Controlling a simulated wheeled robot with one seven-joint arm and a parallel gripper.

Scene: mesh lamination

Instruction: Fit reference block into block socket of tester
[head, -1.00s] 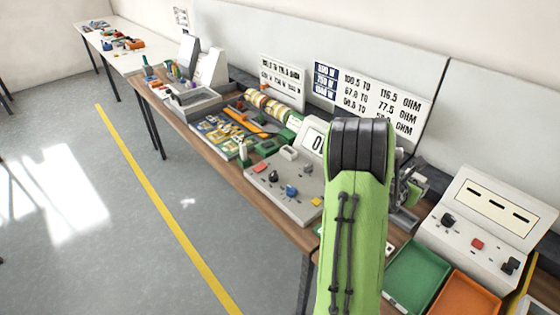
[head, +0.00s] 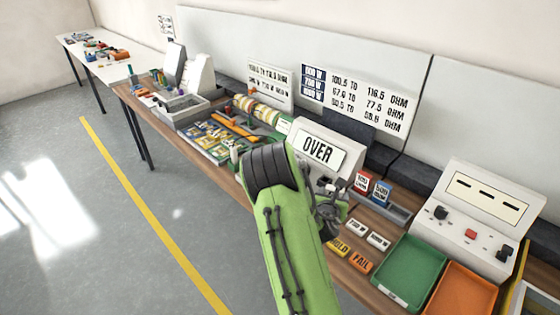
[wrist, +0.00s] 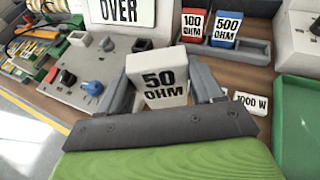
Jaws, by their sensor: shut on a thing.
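My gripper (wrist: 163,78) is shut on the white reference block (wrist: 165,92) marked "50 OHM", its jaws at the block's two sides. The block is upright in the wrist view, in front of the tester. In the head view my gripper (head: 330,207) shows beside my green arm, and the block is hard to make out. The tester (head: 332,132) has a display reading "OVER". Its grey panel (wrist: 100,98) carries knobs and fittings in the wrist view; my arm hides most of it in the head view. A dark recess (wrist: 142,44) lies behind the block; I cannot tell whether it is the block socket.
A grey rack (wrist: 254,50) right of the tester holds a red "100 OHM" block (wrist: 194,26) and a blue "500 OHM" block (wrist: 226,29). Its right slot looks empty. Label plates, a green tray (head: 411,268) and an orange tray (head: 462,291) lie further right.

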